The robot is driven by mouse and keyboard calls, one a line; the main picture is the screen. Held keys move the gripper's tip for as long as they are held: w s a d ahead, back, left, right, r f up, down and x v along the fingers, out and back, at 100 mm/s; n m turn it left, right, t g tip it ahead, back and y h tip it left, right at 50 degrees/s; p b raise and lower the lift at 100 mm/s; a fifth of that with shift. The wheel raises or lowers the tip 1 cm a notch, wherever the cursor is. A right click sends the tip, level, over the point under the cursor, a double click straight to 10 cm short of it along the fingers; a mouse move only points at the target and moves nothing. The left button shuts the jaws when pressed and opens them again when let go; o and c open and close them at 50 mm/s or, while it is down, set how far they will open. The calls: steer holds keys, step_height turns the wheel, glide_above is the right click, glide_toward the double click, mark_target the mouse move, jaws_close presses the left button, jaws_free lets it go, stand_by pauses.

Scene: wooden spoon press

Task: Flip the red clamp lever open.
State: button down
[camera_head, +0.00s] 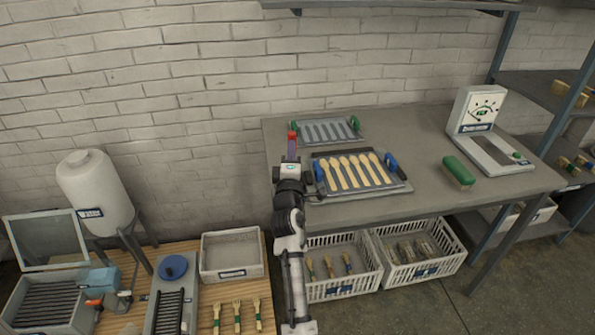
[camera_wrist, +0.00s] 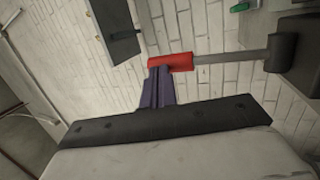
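The red clamp lever (camera_head: 292,135) shows just above my fingertips in the head view. In the wrist view its red grip (camera_wrist: 172,62) lies across the tips, with a grey rod running right to a dark round end (camera_wrist: 280,52). My gripper (camera_head: 291,148) is at the left of the spoon press (camera_head: 402,185). Its purple fingers (camera_wrist: 161,72) are close together and look shut, with the red grip across their tips rather than clearly between them. Fingers and grip overlap in view; I cannot tell whether they touch. The lever's mounting is partly hidden by my arm in the head view.
Several wooden spoons (camera_head: 356,171) lie in the press, with blue clamps (camera_head: 391,162) at its side. A rack with green handles (camera_head: 354,124) stands behind. White baskets (camera_head: 343,288) sit below the table.

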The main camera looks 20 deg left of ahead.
steer(key=w+a+b, duration=0.3)
steer(key=w+b, duration=0.1)
steer(key=w, duration=0.1)
steer(key=shift+w+a+r, duration=0.15)
steer(key=shift+w+a, duration=0.1)
steer(key=shift+a, duration=0.15)
stand_by(0.5)
steer(key=shift+r, duration=0.15)
